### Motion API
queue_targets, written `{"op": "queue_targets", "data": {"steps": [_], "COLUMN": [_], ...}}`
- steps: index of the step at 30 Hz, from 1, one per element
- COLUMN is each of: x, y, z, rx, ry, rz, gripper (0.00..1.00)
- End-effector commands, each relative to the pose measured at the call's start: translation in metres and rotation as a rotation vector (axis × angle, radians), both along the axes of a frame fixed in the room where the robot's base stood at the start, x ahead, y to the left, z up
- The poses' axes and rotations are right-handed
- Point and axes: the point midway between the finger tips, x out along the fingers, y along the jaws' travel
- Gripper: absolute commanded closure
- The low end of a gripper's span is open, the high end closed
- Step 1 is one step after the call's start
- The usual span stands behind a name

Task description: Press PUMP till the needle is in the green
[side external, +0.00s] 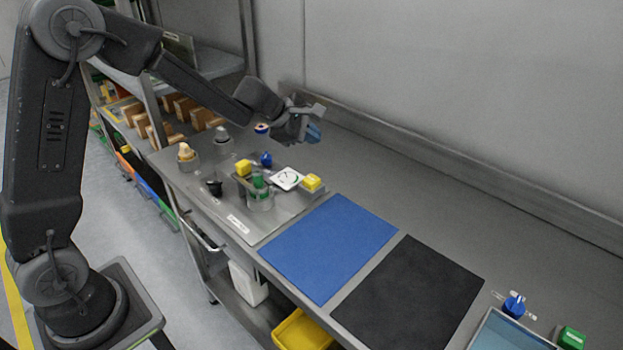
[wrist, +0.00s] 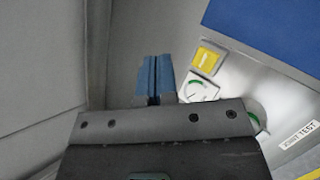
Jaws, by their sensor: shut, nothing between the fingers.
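A white gauge (side external: 287,178) with a green arc lies on the grey panel. It also shows in the wrist view (wrist: 196,91), partly covered by my gripper; I cannot read its needle for certain. A yellow button (side external: 312,183) sits beside the gauge, and a yellow button is also next to the gauge in the wrist view (wrist: 207,57). Another yellow block (side external: 243,168) stands left of the gauge. I cannot read which is marked PUMP. My gripper (side external: 314,132), with blue fingertips (wrist: 154,78), is shut and empty, above and behind the gauge, apart from the buttons.
A green knob (side external: 258,182), a blue knob (side external: 266,160) and a black knob (side external: 214,187) stand around the gauge. A blue mat (side external: 330,247) and a black mat (side external: 412,298) lie to the right. The back strip of the bench is clear, with the wall behind.

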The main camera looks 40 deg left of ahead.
Motion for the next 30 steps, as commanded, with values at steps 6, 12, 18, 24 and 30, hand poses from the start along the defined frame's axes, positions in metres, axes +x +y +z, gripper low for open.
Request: {"op": "queue_targets", "data": {"steps": [6,12,18,24,30], "x": [0.000,0.000,-0.001,-0.001,0.000], "y": [0.000,-0.001,-0.001,-0.002,-0.001], "z": [0.000,-0.009,-0.036,-0.063,-0.081], "rx": [0.001,-0.001,0.000,0.001,0.000], "ry": [0.000,0.001,0.004,0.003,0.001], "rz": [-0.003,-0.006,-0.005,-0.005,-0.005], "gripper": [1.00,1.00,1.00,1.00,1.00]}}
